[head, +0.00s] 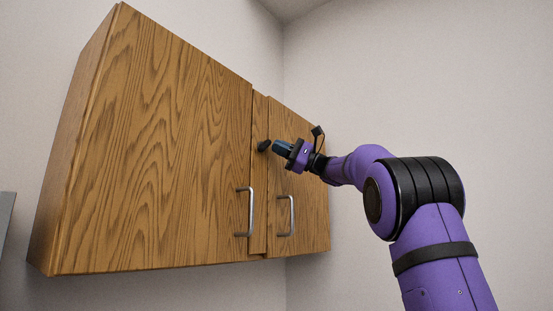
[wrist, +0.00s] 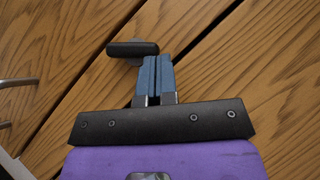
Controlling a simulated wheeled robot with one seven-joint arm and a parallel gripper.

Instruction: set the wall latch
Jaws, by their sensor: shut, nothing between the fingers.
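The latch (head: 264,145) is a small dark knob on the narrow wooden strip between the two cabinet doors. In the wrist view the latch (wrist: 132,48) is a black bar lying roughly crosswise on the strip. My gripper (head: 276,147) is just right of the latch in the head view. In the wrist view my gripper (wrist: 154,60) has its blue fingers together and empty, with the tips close beside the right part of the bar. I cannot tell whether they touch it.
The wooden wall cabinet has a large left door (head: 160,150) and a smaller right door (head: 305,170), both looking closed. Silver handles stick out from the left door (head: 249,212) and the right door (head: 291,216), below my gripper. Open space lies in front of the cabinet.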

